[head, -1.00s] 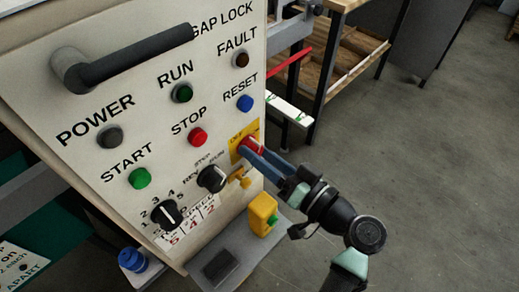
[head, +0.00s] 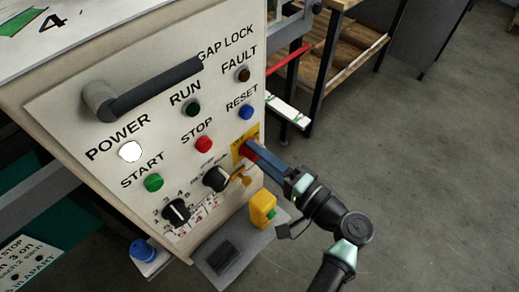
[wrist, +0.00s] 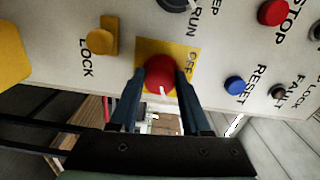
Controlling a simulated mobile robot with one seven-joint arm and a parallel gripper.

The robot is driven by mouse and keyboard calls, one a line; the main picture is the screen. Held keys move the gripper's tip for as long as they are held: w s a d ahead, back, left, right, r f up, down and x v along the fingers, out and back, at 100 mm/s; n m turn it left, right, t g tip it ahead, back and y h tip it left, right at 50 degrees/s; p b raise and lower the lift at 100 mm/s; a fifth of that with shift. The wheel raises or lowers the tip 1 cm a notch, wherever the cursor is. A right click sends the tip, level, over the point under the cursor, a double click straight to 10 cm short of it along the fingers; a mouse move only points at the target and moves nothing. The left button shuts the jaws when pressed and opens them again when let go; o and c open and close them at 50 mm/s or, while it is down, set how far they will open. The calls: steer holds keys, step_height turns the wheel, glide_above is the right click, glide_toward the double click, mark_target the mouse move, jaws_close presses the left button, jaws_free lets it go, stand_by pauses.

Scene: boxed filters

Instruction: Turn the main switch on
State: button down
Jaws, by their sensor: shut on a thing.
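The main switch is a red round knob (wrist: 158,76) with a white pointer line, on a yellow plate (wrist: 190,55) marked OFF. In the head view the yellow plate (head: 240,150) is at the lower right of the panel. My gripper (head: 252,153) reaches it from the lower right, its blue fingers on either side of the knob. In the wrist view my gripper (wrist: 160,84) is shut on the knob, which covers part of the plate's lettering. The POWER lamp (head: 130,152) is lit white.
The panel carries a green START button (head: 153,183), a red STOP button (head: 203,144), a blue RESET button (head: 246,112) and a black selector knob (head: 216,179). A yellow box (head: 262,208) with a green button is just below my gripper. Open floor lies right.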

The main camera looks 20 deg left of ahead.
steer(key=shift+m, duration=0.6)
steer(key=shift+c, duration=1.8)
jaws_free()
steer(key=shift+d, duration=0.1)
steer(key=b+v, duration=0.2)
steer(key=v, duration=1)
steer(key=shift+s+d, duration=0.2)
steer(key=shift+d, duration=0.15)
steer(key=shift+r, duration=0.1)
